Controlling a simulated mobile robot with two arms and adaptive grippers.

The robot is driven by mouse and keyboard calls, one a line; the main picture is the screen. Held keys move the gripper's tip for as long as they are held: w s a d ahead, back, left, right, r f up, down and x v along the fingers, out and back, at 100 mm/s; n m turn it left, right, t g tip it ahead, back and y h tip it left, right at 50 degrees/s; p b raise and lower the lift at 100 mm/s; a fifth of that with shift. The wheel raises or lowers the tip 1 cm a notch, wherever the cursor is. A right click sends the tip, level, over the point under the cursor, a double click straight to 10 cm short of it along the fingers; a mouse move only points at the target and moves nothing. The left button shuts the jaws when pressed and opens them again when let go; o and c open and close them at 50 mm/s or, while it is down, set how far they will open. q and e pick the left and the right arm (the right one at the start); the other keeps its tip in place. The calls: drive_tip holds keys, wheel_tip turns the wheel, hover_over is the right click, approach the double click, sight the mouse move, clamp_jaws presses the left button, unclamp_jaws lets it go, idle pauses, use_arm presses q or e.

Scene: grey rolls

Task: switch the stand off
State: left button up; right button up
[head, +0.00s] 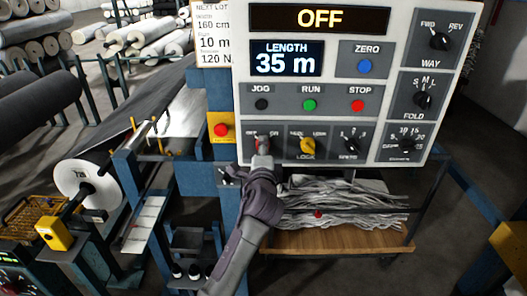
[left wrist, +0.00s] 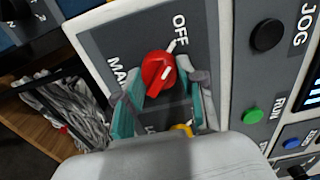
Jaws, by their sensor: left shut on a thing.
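The stand's control panel (head: 384,93) fills the upper right of the head view, with a display (head: 320,18) reading OFF. My left gripper (head: 262,150) is at the panel's lower left, at the red switch (head: 263,141), which it partly hides. In the left wrist view the red switch (left wrist: 158,70) sits between the teal finger pads, and my left gripper (left wrist: 163,108) is shut on it. A white mark on the plate by the switch points towards the OFF label (left wrist: 180,30). A MAIN label (left wrist: 118,72) is on the other side. My right gripper is not in view.
A yellow knob (head: 308,146) is close right of the red switch. The JOG (head: 262,104), RUN (head: 310,105) and STOP (head: 358,105) buttons are above. A red button on a yellow plate (head: 221,130) is at the left. Grey strips (head: 345,203) lie on a shelf below.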

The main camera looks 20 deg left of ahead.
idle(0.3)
use_arm(q)
drive_tip(key=o, duration=1.2)
drive_tip(key=shift+c, duration=0.2)
drive_tip(key=v, duration=1.2)
